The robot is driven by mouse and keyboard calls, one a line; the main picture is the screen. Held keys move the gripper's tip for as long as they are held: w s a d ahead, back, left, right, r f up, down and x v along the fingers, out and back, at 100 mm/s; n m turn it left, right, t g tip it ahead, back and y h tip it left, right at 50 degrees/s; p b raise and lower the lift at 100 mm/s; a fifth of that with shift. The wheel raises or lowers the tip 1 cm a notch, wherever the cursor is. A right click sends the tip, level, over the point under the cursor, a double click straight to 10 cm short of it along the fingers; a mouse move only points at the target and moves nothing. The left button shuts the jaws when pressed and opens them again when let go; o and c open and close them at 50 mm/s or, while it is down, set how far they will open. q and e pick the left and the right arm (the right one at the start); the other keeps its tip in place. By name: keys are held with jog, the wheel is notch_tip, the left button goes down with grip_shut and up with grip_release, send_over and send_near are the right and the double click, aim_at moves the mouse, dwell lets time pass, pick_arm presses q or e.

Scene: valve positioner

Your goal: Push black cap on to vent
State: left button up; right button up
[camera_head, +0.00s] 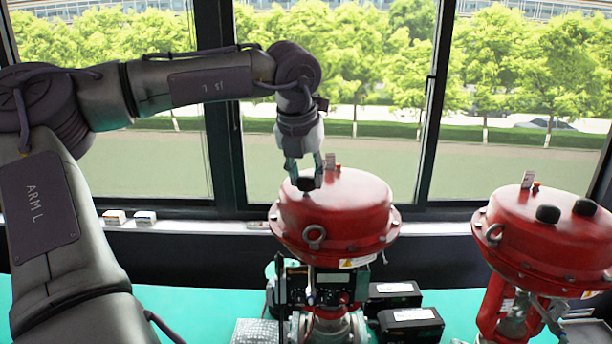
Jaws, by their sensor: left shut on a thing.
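My left gripper (305,172) points down over the top of the nearer red valve actuator (345,222), left of its centre. It is shut on a small black cap (306,184), which sits between the fingertips at the actuator's top surface. The vent under the cap is hidden, so I cannot tell whether the cap is seated or just above it. My right gripper is not in view.
A second red actuator (550,238) with two black caps (548,214) on top stands at the right. Black boxes (410,322) lie on the green table (200,310). Windows and a sill are behind. The table's left part is clear.

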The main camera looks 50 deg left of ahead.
pick_arm(q)
jog(key=shift+f+b, duration=0.6)
jog(key=o, duration=0.8)
jog(key=shift+o, duration=0.2)
jog(key=v, duration=1.2)
